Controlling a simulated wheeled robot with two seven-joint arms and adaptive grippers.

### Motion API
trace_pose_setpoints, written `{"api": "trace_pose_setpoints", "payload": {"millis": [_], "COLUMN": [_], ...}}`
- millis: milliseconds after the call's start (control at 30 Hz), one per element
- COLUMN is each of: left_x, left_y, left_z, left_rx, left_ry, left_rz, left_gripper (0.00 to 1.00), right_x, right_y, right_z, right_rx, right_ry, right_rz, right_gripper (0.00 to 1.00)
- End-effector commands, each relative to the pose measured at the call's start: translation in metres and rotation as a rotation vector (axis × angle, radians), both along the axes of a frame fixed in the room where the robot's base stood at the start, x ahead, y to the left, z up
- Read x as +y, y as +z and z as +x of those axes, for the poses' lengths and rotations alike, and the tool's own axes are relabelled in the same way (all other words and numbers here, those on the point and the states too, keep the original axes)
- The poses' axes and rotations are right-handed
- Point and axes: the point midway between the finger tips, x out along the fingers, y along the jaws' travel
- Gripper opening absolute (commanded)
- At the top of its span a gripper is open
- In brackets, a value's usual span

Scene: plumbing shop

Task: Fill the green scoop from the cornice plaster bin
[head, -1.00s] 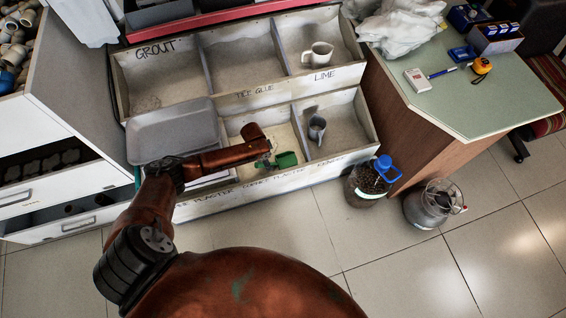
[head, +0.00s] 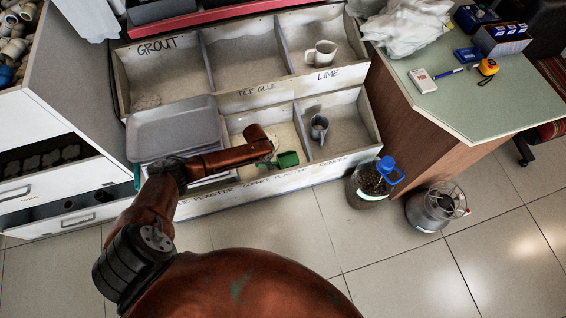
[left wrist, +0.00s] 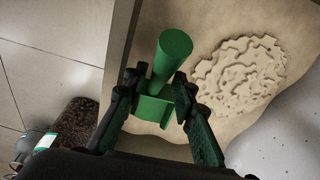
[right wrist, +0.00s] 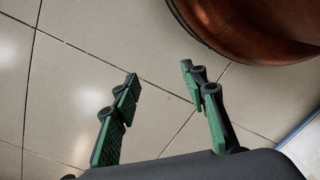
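The green scoop (head: 288,159) is at the front of the cornice plaster bin (head: 237,124), the lower middle compartment. My left gripper (head: 265,163) reaches into this bin from the left. In the left wrist view its fingers (left wrist: 156,80) are closed around the green scoop (left wrist: 172,57), one on each side, with the round handle pointing away. Whether the scoop holds any plaster is hidden. My right gripper (right wrist: 160,75) is open and empty above the tiled floor.
A grey tray (head: 175,130) covers the lower left bin. A grey jug (head: 318,127) stands in the lower right bin and a pale mug (head: 321,53) in the lime bin. A blue-topped jar (head: 370,185) and a metal canister (head: 432,207) stand on the floor to the right.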

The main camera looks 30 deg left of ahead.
Motion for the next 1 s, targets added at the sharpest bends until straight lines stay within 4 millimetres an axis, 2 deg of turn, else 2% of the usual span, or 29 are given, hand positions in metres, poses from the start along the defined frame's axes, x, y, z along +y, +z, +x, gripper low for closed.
{"api": "trace_pose_setpoints", "payload": {"millis": [333, 867, 1000], "left_x": [0.0, 0.0, 0.0], "left_y": [0.0, 0.003, 0.014], "left_z": [0.0, 0.0, 0.001], "left_rx": [0.0, -0.001, -0.004], "left_ry": [0.0, 0.0, -0.001], "left_rz": [0.0, 0.0, 0.0], "left_gripper": [0.0, 0.0, 0.0], "right_x": [0.0, 0.0, -0.008], "right_y": [0.0, 0.002, -0.021], "right_z": [0.0, 0.002, -0.007], "right_rx": [-0.001, -0.007, 0.004], "right_ry": [0.0, 0.0, 0.001], "right_rz": [0.0, -0.001, -0.012], "right_gripper": [0.4, 0.4, 0.4]}}
